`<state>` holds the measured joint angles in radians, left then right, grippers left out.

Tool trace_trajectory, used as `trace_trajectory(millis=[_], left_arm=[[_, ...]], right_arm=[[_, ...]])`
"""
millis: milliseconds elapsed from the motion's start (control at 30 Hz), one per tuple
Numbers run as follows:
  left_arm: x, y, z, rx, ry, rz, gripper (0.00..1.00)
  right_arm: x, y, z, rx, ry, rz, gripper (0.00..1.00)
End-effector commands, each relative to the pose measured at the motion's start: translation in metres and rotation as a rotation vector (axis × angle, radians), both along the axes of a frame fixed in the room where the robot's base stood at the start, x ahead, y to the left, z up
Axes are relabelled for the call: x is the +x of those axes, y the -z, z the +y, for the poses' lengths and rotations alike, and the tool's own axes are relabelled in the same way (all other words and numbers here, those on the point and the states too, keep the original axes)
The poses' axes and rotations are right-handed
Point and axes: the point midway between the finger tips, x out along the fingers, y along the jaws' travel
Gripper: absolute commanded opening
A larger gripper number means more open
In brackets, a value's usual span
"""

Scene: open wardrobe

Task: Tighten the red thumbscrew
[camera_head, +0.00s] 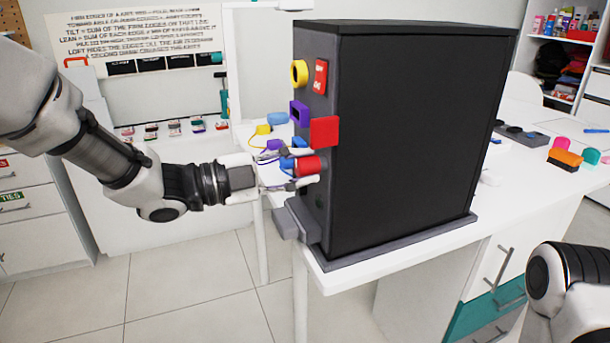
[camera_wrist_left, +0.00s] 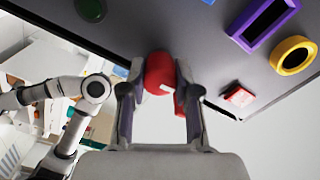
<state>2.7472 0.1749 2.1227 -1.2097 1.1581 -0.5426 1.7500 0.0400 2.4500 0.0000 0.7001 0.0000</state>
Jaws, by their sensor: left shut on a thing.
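The red thumbscrew (camera_head: 307,166) is a short red cylinder on the narrow front panel of a tall black case (camera_head: 415,130). My left gripper (camera_head: 296,169) reaches it from the left, with one finger above it and one below. In the left wrist view, the thumbscrew (camera_wrist_left: 158,72) sits between the two fingers of my left gripper (camera_wrist_left: 160,92), against the grey panel, with a small white mark on its side. The fingers are shut on it. Of my right arm, only a part shows at the lower right of the head view; its gripper is not seen.
A red square piece (camera_head: 324,131) juts out just above the thumbscrew. The case stands on a grey base (camera_head: 400,238) at the white table's edge.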

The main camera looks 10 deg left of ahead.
Motion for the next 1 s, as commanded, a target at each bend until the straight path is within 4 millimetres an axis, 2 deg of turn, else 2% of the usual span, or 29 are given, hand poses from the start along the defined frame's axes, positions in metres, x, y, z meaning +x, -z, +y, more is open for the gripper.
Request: trace_trajectory(millis=[33, 1000], left_arm=[[0.000, 0.002, 0.000, 0.010, 0.000, -0.020, 0.00], [0.001, 0.001, 0.000, 0.213, -0.002, -0.328, 0.00]], right_arm=[[0.000, 0.006, 0.000, 0.000, 0.000, 0.000, 0.40], [0.000, 0.064, 0.000, 0.000, 0.000, 0.000, 0.40]])
